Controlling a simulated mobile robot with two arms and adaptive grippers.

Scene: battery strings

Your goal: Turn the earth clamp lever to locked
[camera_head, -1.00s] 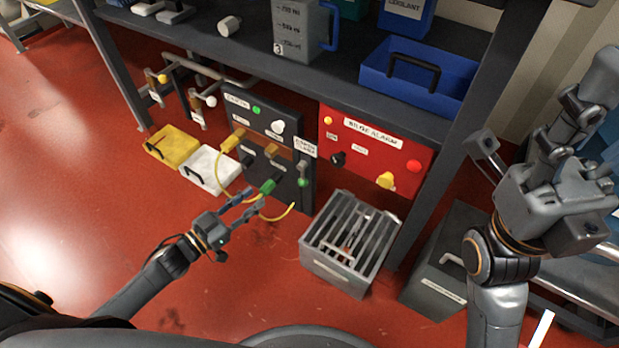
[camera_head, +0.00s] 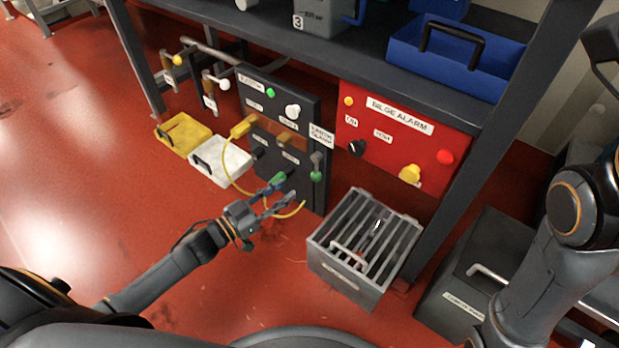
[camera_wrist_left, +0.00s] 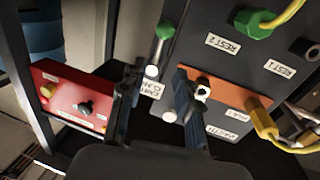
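The earth clamp lever (camera_head: 316,166) has a green knob at the right edge of the dark battery panel (camera_head: 318,112), below a white label (camera_head: 321,136). In the head view its knob hangs at the lower end. In the left wrist view the lever (camera_wrist_left: 160,45) shows beyond the fingers, with the label (camera_wrist_left: 152,88) partly behind them. My left gripper (camera_head: 284,190) is open and empty, in front of the panel's lower part, left of the lever and apart from it. The wrist view shows its two fingers (camera_wrist_left: 158,92) spread. My right arm (camera_head: 565,230) shows at the right; its gripper is out of view.
A green plug (camera_head: 278,182) on a yellow cable (camera_head: 228,172) is close to my left fingers. A yellow plug (camera_head: 241,129) sits higher. A red alarm panel (camera_head: 400,138) stands right of the lever.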

